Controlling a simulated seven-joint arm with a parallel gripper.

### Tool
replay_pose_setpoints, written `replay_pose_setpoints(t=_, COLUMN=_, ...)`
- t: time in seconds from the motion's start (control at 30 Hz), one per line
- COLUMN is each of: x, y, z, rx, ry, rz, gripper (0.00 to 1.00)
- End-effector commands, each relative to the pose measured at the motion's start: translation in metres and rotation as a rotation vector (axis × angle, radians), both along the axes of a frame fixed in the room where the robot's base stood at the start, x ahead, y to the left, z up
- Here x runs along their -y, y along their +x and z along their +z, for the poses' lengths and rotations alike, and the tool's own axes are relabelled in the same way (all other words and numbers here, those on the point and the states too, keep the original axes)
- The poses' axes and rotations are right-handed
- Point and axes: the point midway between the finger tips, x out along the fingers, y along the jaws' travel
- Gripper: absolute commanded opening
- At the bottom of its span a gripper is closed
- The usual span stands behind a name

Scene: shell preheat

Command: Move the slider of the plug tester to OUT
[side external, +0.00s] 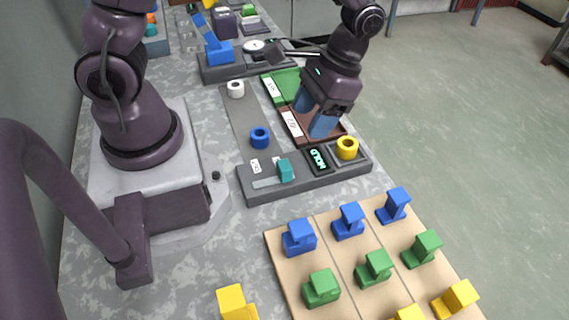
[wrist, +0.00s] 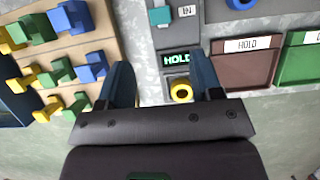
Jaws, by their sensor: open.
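The plug tester (side external: 330,183) is a long grey box on the bench, also in the wrist view (wrist: 166,40). Its teal slider (side external: 285,170) stands at the right end of its slot, nearest the display (side external: 317,160), which reads HOLD. In the wrist view the slider (wrist: 160,15) sits beside the IN label (wrist: 187,11). The other label (side external: 255,166) is too small to read. A yellow ring plug (side external: 347,148) sits in the tester's socket. My gripper (side external: 312,117) is open and empty, raised near the brown tray and apart from the slider.
The brown HOLD tray (wrist: 245,62) and green tray (side external: 284,82) lie behind the tester. A blue ring (side external: 260,137) and white ring (side external: 236,88) stand on a grey strip. A wooden board (side external: 283,262) with blue, green and yellow blocks stands in front.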

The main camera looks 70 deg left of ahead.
Motion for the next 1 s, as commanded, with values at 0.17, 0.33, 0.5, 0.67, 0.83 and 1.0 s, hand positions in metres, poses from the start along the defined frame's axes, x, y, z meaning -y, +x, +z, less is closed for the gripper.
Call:
replay_pose_setpoints(t=0.17, x=0.000, y=-0.013, z=-0.024, rx=-0.010, ry=0.003, rz=0.001, gripper=0.60)
replay_pose_setpoints(t=0.33, x=-0.001, y=-0.027, z=-0.058, rx=-0.011, ry=0.002, rz=-0.001, gripper=0.60)
replay_pose_setpoints(t=0.5, x=0.000, y=-0.039, z=-0.088, rx=-0.010, ry=0.002, rz=0.000, gripper=0.60)
replay_pose_setpoints(t=0.67, x=0.000, y=-0.047, z=-0.107, rx=-0.007, ry=0.001, rz=0.001, gripper=0.60)
replay_pose_setpoints(t=0.83, x=-0.001, y=-0.050, z=-0.115, rx=-0.004, ry=0.001, rz=0.001, gripper=0.60)
replay_pose_setpoints(t=1.0, x=0.000, y=-0.050, z=-0.116, rx=-0.003, ry=0.001, rz=0.001, gripper=0.60)
